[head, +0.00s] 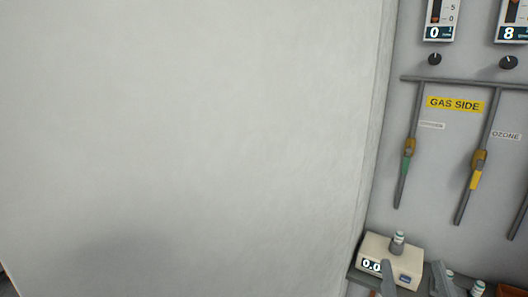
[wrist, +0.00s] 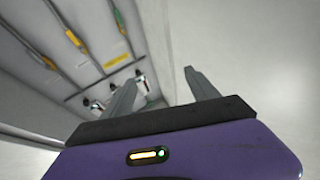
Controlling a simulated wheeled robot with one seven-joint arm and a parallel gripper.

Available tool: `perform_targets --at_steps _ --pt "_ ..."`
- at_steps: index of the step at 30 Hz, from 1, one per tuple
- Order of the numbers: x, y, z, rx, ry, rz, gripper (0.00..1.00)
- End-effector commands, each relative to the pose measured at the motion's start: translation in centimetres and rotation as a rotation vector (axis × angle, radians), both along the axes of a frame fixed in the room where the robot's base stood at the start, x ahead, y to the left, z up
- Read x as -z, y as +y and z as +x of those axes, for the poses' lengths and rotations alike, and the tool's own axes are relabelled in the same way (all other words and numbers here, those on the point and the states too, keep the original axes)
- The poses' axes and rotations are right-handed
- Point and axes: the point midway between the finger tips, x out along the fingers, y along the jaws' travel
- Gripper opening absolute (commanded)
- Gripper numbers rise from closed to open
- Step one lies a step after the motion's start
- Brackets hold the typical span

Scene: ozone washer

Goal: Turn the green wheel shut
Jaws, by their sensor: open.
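I cannot make out a green wheel in either view. The only green part I see is a green lever handle (head: 407,163) on a grey pipe of the gas-side panel, at the right of the head view. It also shows at the top of the wrist view (wrist: 119,18). My gripper (wrist: 160,76) is open and empty in the wrist view, with its two grey fingers well apart. Its fingers are in front of the panel edge and the pale wall, and nothing is between them.
A yellow lever handle (head: 475,180) hangs right of the green one, below a yellow "GAS SIDE" label (head: 455,104). A cream box (head: 407,262) reading 0.0 stands on a shelf below, with small bottles nearby. A large pale wall (head: 180,140) fills the left.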

Motion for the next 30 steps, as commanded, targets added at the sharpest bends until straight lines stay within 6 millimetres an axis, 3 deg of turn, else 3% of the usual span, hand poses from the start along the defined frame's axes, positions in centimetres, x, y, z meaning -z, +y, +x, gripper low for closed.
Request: perform_targets --at_steps 3,9,24,30 --pt "3.5 0.8 -4.0 -0.015 0.052 0.054 0.69" --pt "7.9 1.8 -10.6 -0.034 0.148 0.114 0.69" --pt "16.4 3.6 -26.8 -0.079 0.544 0.099 0.69" --pt "19.0 4.0 -31.2 -0.106 0.682 0.087 0.69"
